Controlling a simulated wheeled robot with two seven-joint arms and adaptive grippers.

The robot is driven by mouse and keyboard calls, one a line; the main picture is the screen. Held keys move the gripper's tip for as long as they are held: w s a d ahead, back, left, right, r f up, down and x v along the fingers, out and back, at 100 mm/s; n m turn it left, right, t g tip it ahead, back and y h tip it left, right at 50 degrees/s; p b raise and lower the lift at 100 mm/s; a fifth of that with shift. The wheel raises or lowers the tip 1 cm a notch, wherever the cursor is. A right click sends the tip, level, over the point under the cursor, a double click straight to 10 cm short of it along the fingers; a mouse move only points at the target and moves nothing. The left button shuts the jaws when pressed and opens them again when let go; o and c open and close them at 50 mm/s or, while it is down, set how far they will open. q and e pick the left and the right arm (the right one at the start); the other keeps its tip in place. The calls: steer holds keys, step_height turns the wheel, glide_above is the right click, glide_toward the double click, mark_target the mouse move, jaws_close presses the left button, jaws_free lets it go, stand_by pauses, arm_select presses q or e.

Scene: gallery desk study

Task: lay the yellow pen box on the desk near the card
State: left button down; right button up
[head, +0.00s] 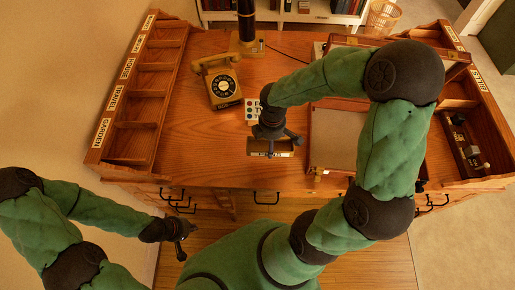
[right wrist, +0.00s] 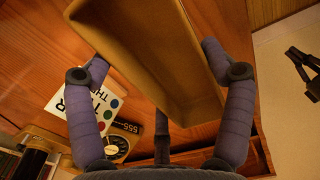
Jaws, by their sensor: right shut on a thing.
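The yellow pen box (head: 284,148) is an open, ochre tray with a small label on its side. My right gripper (head: 276,138) is shut on it above the front part of the desk. In the right wrist view the pen box (right wrist: 150,50) fills the space between the fingers of my right gripper (right wrist: 160,90). The white card (head: 252,108) with coloured dots lies on the desk just behind the gripper, partly hidden by it. The card (right wrist: 68,100) also shows behind a finger in the wrist view. My left gripper (head: 180,236) hangs low in front of the desk, away from the box.
A yellow rotary telephone (head: 224,85) stands left of the card, with a dark lamp-like column (head: 247,30) behind it. A framed blotter (head: 336,140) lies to the right. Labelled wooden compartments (head: 137,100) line the left side. The desk left of the box is clear.

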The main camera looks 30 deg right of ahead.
mark_target(258, 143)
steer(key=w+f, duration=0.1)
steer(key=f, duration=0.1)
steer(key=w+a+f+b, duration=0.1)
steer(key=w+f, duration=0.1)
steer(key=w+a+f+b, duration=0.1)
steer(key=f, duration=0.1)
steer(key=shift+w+a, duration=0.1)
steer(key=shift+w, duration=0.25)
step_height(258, 143, down, 3)
steer(key=shift+w+f+b, duration=0.1)
steer(key=shift+f+b, duration=0.05)
steer(key=shift+b, duration=0.9)
steer(key=o, duration=1.2)
